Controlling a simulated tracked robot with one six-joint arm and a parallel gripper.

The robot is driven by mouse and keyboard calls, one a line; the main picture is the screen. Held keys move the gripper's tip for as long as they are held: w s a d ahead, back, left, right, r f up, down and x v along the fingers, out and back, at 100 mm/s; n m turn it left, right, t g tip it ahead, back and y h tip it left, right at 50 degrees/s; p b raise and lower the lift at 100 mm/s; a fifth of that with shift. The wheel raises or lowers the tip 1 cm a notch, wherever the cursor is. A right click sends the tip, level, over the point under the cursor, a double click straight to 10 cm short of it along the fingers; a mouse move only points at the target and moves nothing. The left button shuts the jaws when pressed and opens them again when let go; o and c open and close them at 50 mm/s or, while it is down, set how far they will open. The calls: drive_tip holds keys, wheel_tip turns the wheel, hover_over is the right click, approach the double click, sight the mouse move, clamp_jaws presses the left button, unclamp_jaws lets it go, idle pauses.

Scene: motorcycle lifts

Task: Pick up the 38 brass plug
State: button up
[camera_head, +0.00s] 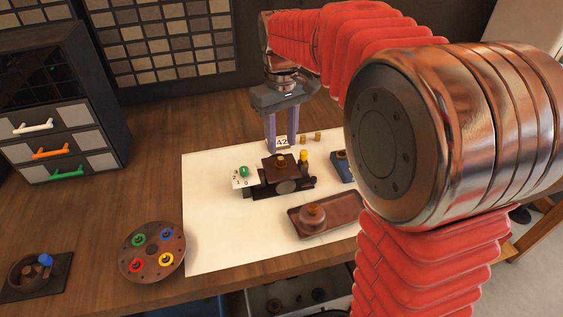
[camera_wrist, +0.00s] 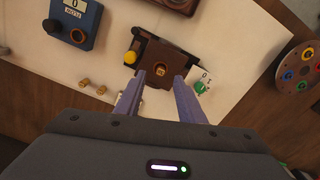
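Two small brass plugs, one on the left (camera_head: 304,139) and one on the right (camera_head: 317,136), stand at the far edge of the white sheet. They also show in the wrist view, left of the fingers (camera_wrist: 86,82) (camera_wrist: 101,89). I cannot read 38 on either. A white tag marked 42 (camera_head: 282,141) shows between my fingers in the head view. My gripper (camera_head: 283,142) is open and empty, its purple fingers pointing down. In the wrist view, a brown block (camera_wrist: 150,86) with a small brass-coloured piece (camera_wrist: 160,71) in its middle lies beyond the fingertips (camera_wrist: 160,76).
The dark fixture has a yellow knob (camera_head: 304,155) and a green knob (camera_head: 243,171). A blue device (camera_head: 343,168) and a brown tray (camera_head: 345,206) are to the right. A round disc with coloured rings (camera_head: 174,250) is at front left. The sheet's left front is clear.

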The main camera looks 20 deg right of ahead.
sight(281, 158)
drive_tip(key=shift+a+f, duration=0.1)
drive_tip(key=shift+f, duration=2.5)
clamp_jaws()
